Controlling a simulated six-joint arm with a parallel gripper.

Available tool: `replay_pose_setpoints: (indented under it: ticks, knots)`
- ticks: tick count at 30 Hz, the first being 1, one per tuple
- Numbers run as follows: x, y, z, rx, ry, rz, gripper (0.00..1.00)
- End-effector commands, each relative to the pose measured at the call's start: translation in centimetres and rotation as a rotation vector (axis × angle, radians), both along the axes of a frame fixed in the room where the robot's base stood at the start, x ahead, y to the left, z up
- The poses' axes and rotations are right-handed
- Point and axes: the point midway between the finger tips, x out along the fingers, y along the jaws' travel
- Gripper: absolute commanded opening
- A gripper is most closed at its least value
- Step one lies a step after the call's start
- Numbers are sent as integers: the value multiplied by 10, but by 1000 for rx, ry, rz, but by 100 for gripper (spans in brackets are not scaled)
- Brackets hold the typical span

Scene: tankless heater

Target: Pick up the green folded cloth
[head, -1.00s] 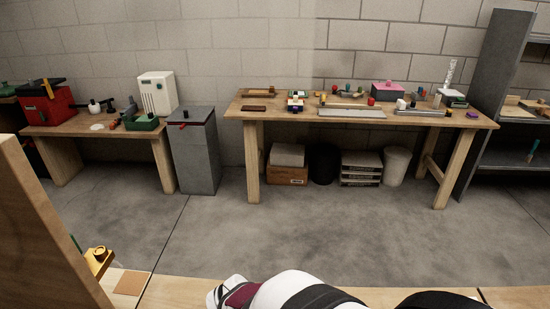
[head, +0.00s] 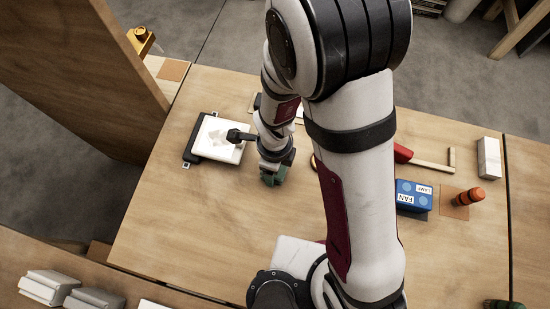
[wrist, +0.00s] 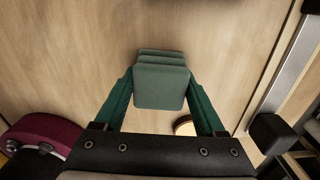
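The green folded cloth (wrist: 160,88) shows in the wrist view as a small layered stack between the tips of my gripper (wrist: 160,76). One dark green finger lies along each side of it, with no clear gap at either side. I cannot tell whether the fingers press on it or only stand around it. In the head view my gripper (head: 272,174) points down over the middle of the workbench. The green there is small, and fingers and cloth are hard to tell apart. Whether the cloth touches the table is unclear.
Left of my gripper is a white pad on a dark-edged board (head: 217,138). A round light piece (wrist: 184,126) lies close by the right finger. To the right are a blue FAN/LAMP box (head: 412,196), an orange cylinder (head: 469,196) and a white block (head: 489,158). The bench front is mostly clear.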

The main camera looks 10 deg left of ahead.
Motion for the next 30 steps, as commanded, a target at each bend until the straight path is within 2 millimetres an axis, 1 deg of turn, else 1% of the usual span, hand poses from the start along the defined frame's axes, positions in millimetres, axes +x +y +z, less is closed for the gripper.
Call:
replay_pose_setpoints:
  ticks: [1,5,6,8,9,10,11,20,23,26,27,28,30]
  knots:
    - [0,0,0,0,0,0,57]
    - [0,0,0,0,0,0,33]
    - [0,0,0,0,0,0,26]
    - [0,0,0,0,0,0,15]
    - [0,0,0,0,0,0,8]
    - [0,0,0,0,0,0,3]
    - [0,0,0,0,0,0,0]
    - [0,0,4,1,-1,0,0]
    - [1,1,13,2,-2,0,0]
    - [1,1,31,4,-5,0,0]
    - [1,1,41,4,-6,0,0]
    - [2,-4,46,4,-4,-3,0]
    - [3,-22,54,2,-2,-7,0]
